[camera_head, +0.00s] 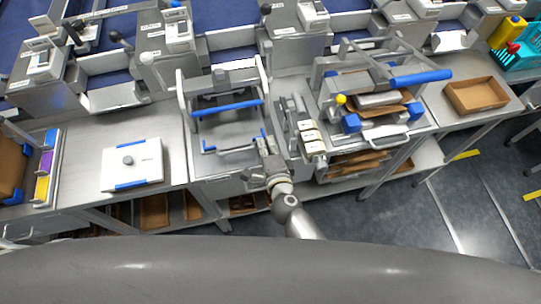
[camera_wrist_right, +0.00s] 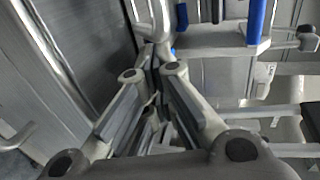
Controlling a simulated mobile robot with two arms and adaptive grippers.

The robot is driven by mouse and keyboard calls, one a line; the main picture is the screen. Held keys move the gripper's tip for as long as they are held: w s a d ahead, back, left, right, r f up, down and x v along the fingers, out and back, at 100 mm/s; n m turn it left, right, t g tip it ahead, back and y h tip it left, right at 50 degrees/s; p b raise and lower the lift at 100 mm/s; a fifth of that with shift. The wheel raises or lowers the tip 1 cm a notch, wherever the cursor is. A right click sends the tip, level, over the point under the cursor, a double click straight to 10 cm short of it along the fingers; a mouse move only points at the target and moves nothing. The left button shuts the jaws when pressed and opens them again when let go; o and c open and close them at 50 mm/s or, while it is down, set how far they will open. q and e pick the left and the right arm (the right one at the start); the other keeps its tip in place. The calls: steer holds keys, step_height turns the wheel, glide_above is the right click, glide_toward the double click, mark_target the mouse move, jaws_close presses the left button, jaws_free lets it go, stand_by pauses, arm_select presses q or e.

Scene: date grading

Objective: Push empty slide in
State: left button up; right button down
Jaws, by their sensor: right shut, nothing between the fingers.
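The slide (camera_head: 228,128) is a bare, flat metal bed in the middle station. A metal bar (camera_head: 228,150) with blue ends lies across its front. My right gripper (camera_head: 262,140) is at the right end of this bar, with its fingers shut and nothing between them. In the right wrist view the fingertips (camera_wrist_right: 150,62) meet beside a metal rod, and blue parts (camera_wrist_right: 257,22) show just beyond. I cannot tell whether the fingers touch the bar. My left gripper is not in view.
A raised blue-handled frame (camera_head: 227,107) stands behind the bar. Small labelled boxes (camera_head: 311,138) stand close to the right. A press with a blue lever (camera_head: 420,77) is further right. A white lid (camera_head: 132,164) lies left. An empty brown tray (camera_head: 476,95) sits far right.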

mark_target(261, 124)
steer(key=w, duration=0.2)
steer(key=w+a, duration=0.1)
steer(key=w, duration=0.1)
steer(key=w+a, duration=0.1)
steer(key=w, duration=0.2)
steer(key=shift+r+p, duration=0.1)
steer(key=shift+p, duration=0.2)
steer(key=shift+s, duration=0.1)
